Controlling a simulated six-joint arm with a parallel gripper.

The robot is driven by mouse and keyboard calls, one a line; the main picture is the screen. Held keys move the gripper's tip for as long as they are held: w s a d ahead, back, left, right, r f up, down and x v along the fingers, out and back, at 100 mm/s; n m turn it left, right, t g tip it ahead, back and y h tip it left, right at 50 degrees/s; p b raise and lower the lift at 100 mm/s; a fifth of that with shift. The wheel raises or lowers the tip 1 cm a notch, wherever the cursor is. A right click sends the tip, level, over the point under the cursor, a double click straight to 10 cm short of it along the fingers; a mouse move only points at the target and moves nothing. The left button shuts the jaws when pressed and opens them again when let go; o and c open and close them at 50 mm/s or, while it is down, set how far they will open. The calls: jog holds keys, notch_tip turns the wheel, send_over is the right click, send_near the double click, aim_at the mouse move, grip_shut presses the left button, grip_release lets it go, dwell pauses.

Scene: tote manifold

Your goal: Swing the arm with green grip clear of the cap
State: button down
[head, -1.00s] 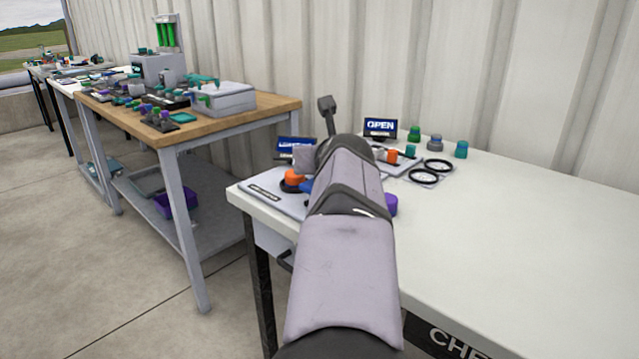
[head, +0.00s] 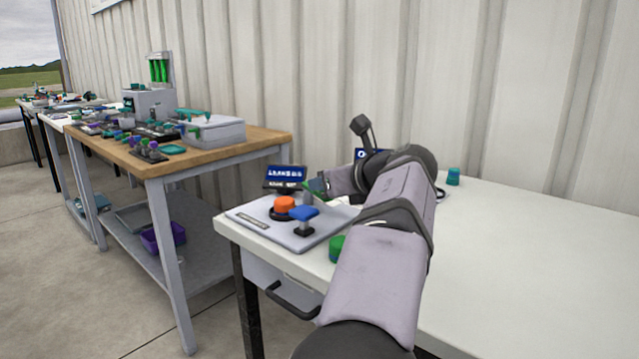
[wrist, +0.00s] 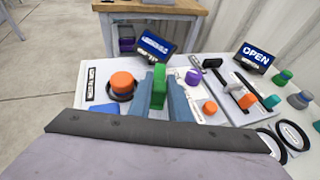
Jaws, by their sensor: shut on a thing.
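My gripper (wrist: 163,96) has its two blue-grey fingers on either side of an upright green grip (wrist: 159,86), shut on it. In the head view the green grip (head: 315,190) is partly hidden by my wrist. An orange cap (wrist: 122,82) sits on a black round base just left of the grip in the wrist view, with its top uncovered. In the head view the orange cap (head: 285,203) stands on the grey panel (head: 245,220). How the grip's arm joins the panel is hidden behind my fingers.
A blue handle (head: 303,214) stands beside the cap, and a green knob (head: 337,248) near the table's front edge. A blue-screened sign (head: 286,177) is behind the panel. An OPEN sign (wrist: 255,57) and black rings (wrist: 270,143) lie right.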

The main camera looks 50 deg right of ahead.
jog(key=shift+s+d+f+n+t+y+p, duration=0.15)
jog(key=shift+d+n+y+p, duration=0.2)
jog(key=shift+n+y+p, duration=0.15)
jog(key=shift+s+d+f+n+t+y+p, duration=0.15)
jog(key=shift+d+n+y+p, duration=0.15)
jog(key=shift+n+y+p, duration=0.15)
jog(key=shift+y, duration=0.25)
jog(key=c, duration=1.6)
grip_release()
jog(key=shift+r, duration=0.15)
jog(key=shift+c, duration=0.2)
jog(key=shift+s+a+r, duration=0.1)
jog(key=shift+s+r, duration=0.2)
jog(key=shift+s, duration=0.1)
jog(key=p+v, duration=0.1)
jog(key=v, duration=0.5)
jog(key=shift+s, duration=0.2)
